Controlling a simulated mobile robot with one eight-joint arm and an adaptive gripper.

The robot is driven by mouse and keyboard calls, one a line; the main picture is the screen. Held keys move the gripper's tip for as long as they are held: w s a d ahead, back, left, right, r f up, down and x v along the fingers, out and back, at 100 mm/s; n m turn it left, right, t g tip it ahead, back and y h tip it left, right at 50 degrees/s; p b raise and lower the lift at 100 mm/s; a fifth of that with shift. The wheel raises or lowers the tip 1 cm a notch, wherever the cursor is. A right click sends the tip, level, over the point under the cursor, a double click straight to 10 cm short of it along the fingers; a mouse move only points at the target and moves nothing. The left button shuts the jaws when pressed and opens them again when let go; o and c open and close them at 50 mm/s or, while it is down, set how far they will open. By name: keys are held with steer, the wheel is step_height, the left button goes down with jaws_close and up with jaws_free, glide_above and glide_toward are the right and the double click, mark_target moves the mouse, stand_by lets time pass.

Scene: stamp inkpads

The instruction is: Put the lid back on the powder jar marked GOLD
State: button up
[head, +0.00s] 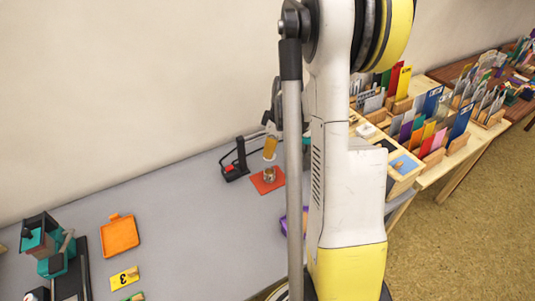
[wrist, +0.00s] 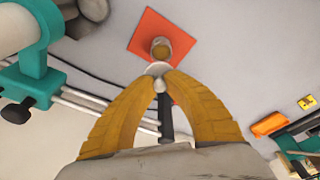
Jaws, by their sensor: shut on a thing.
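My gripper (wrist: 160,76) has its two orange fingers closed together on a small pale lid (wrist: 155,69) at the fingertips. In the head view my gripper (head: 270,155) points down, just above a small jar (head: 269,175). The jar also shows in the wrist view (wrist: 161,48), with a brownish-gold top, just beyond the fingertips. It stands upright on a red-orange square mat (head: 264,187). The lid appears apart from the jar, though the exact gap is hard to tell. No GOLD marking is legible, and the fingers hide much of the lid.
A black stand with a red part (head: 234,171) is close left of the mat. An orange tray (head: 119,234), a yellow card (head: 124,278) and a teal device (head: 55,260) lie further left. Card racks (head: 425,140) stand at right.

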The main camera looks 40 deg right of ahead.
mark_target(268, 170)
steer(key=shift+s+a+f+b, duration=0.1)
steer(key=shift+s+f+b, duration=0.1)
steer(key=shift+f+b, duration=0.25)
steer(key=shift+s+b+x, duration=0.15)
steer(key=shift+b+x, duration=0.4)
steer(key=shift+x, duration=0.3)
steer(key=shift+s+b+x, duration=0.15)
steer(key=shift+b+x, duration=0.45)
steer(key=shift+x, duration=0.25)
steer(key=shift+s+b+x, duration=0.2)
steer(key=shift+b+x, duration=0.35)
steer(key=shift+x, duration=0.3)
steer(key=shift+f+b, duration=0.3)
steer(key=shift+b, duration=0.2)
steer(key=o, duration=1.3)
steer(key=shift+w+a+p+v, duration=0.1)
steer(key=shift+w+p+v, duration=0.1)
steer(key=shift+p+v, duration=0.8)
steer(key=shift+w+a+p+v, duration=0.1)
steer(key=shift+w+p+v, duration=0.15)
steer(key=shift+p+v, duration=0.75)
steer(key=shift+w+a+p+v, duration=0.15)
steer(key=shift+p+v, duration=0.3)
steer(key=shift+v, duration=1)
steer(key=shift+w+d+r, duration=0.1)
steer(key=shift+d+r, duration=0.05)
steer(key=shift+d, duration=0.15)
